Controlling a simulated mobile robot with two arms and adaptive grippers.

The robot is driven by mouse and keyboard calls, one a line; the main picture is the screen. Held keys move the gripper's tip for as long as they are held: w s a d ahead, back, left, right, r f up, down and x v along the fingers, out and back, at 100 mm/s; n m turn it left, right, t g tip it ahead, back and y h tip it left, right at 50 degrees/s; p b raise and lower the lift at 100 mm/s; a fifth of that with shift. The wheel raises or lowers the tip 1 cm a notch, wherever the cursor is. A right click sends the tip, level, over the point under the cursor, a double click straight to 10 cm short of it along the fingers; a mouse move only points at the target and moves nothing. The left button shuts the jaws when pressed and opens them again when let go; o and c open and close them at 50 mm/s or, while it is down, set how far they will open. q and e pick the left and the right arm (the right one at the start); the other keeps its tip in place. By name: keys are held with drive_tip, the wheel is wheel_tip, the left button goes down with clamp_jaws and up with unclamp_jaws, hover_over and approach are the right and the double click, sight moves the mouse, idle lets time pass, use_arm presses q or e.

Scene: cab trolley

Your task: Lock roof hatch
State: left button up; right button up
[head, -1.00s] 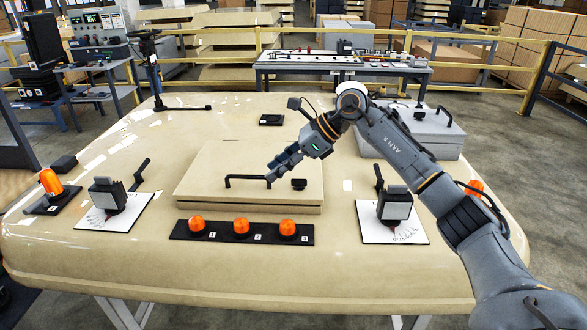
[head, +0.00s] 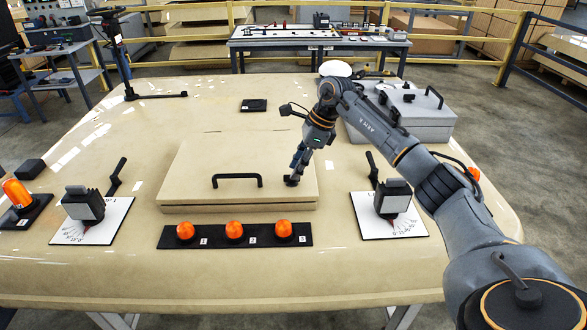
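The roof hatch (head: 200,175) is a flat beige lid on a low frame in the middle of the beige roof. It lies flat and looks closed. A black bar handle (head: 237,179) stands on it left of the gripper. A small black latch knob (head: 291,181) sits near the hatch's right edge. My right gripper (head: 296,174) points down with its fingertips at the knob and partly hides it. Whether the fingers grip the knob or only touch it cannot be told. My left gripper is out of view.
A black strip with three orange lamps (head: 235,242) lies in front of the hatch. Lever units on white dial plates stand at left (head: 85,208) and right (head: 393,202). A grey box (head: 420,118) with a handle is behind my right arm.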

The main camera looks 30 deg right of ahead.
drive_tip(key=shift+a+f, duration=0.25)
drive_tip(key=shift+f, duration=0.25)
drive_tip(key=shift+w+a+f, duration=0.1)
drive_tip(key=shift+f, duration=0.45)
drive_tip(key=shift+w+a+f, duration=0.1)
drive_tip(key=shift+c, duration=0.6)
clamp_jaws()
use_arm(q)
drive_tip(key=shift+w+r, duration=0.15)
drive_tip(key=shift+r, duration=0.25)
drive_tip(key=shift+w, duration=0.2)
